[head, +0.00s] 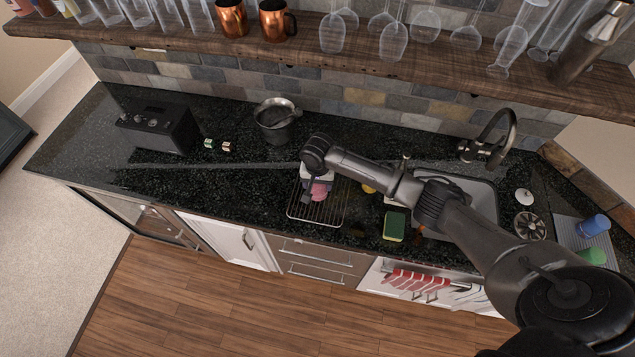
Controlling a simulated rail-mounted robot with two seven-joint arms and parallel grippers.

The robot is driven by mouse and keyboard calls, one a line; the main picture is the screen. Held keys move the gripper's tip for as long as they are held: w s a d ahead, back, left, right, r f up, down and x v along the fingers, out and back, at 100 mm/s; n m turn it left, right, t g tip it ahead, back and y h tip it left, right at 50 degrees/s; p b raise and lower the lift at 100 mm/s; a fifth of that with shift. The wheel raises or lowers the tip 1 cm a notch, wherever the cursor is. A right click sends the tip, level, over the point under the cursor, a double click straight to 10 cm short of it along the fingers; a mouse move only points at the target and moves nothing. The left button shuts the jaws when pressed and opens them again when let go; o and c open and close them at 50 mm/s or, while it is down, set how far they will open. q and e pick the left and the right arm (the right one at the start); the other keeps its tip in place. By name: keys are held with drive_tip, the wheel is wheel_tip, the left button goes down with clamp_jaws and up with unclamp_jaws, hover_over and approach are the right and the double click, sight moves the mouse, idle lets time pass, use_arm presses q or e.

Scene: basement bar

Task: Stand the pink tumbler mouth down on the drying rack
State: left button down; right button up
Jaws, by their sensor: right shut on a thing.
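The pink tumbler (319,191) shows as a small pink patch below my right gripper (316,187), over the drying rack. My right gripper is shut on it; the hand and wrist hide most of the tumbler, so its tilt and whether it touches the wires are hard to tell. The drying rack (325,214) is a wire grid on the black counter, left of the sink. My left gripper is not in view.
A green and yellow sponge (394,225) lies right of the rack, before the sink (480,196) and faucet (487,139). Blue (592,226) and green (591,255) tumblers lie at far right. Shelf (300,45) overhangs the counter.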

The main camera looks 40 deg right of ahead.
wheel_tip(320, 180, down, 7)
drive_tip(key=b, duration=0.4)
drive_tip(key=shift+r, duration=0.2)
drive_tip(key=shift+f+b, duration=0.3)
drive_tip(key=shift+f, duration=0.15)
drive_tip(key=shift+f, duration=0.45)
drive_tip(key=o, duration=0.9)
drive_tip(key=shift+o, duration=0.4)
